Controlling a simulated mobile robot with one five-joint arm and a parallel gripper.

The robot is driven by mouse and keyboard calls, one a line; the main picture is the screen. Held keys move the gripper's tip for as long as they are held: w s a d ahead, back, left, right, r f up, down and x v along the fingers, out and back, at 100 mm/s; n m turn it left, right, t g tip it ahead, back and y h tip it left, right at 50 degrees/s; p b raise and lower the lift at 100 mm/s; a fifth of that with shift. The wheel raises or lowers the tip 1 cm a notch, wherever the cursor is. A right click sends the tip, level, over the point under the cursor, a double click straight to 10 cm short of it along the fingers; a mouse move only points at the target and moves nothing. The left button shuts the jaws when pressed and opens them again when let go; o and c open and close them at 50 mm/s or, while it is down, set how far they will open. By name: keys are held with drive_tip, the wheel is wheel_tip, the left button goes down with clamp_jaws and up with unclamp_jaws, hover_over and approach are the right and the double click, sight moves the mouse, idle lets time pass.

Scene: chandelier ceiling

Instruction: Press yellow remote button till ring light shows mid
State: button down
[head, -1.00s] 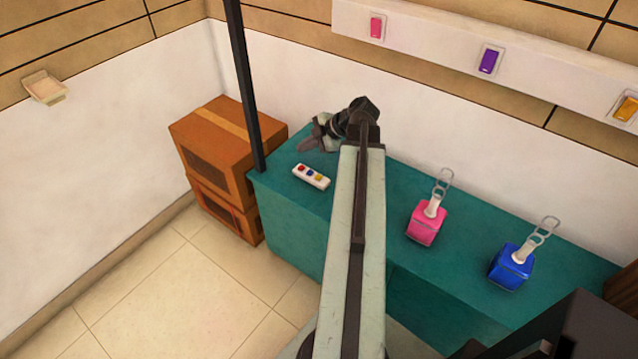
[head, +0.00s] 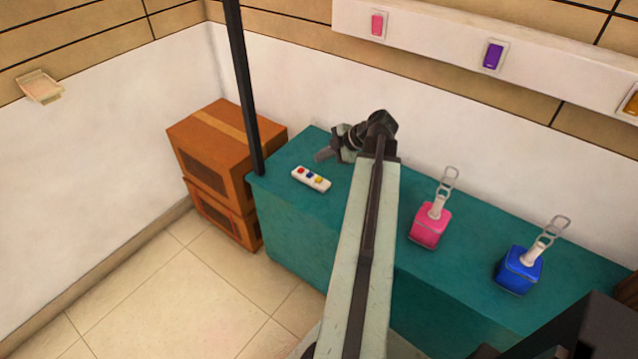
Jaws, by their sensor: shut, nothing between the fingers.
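A small white remote (head: 311,179) lies on the teal counter (head: 290,219), near its left end. It has a red button, a blue button and a yellow button (head: 318,181); the yellow one is nearest its right end. My gripper (head: 324,156) is shut and empty, just behind the remote in the picture and apart from it, pointing left. My arm reaches across the counter to the right of the remote. No ring light shows in this view.
A pink box (head: 430,226) and a blue box (head: 519,270), each with an upright handle, stand on the counter right of my arm. Brown boxes (head: 226,140) are stacked left of the counter. A dark post (head: 243,85) rises at its left end. Wall switches (head: 493,55) are above.

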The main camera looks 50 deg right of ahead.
sight(321, 179)
wheel_tip(321, 179, down, 6)
drive_tip(key=b, duration=0.5)
drive_tip(key=shift+f, duration=0.1)
idle(1.5)
drive_tip(key=shift+f+b, duration=0.4)
drive_tip(key=shift+b, duration=0.05)
drive_tip(key=shift+f+b, duration=0.45)
idle(0.5)
drive_tip(key=shift+r, duration=0.15)
drive_tip(key=shift+r+p, duration=0.8)
drive_tip(key=shift+p, duration=0.15)
wheel_tip(321, 179, up, 5)
drive_tip(key=p, duration=0.5)
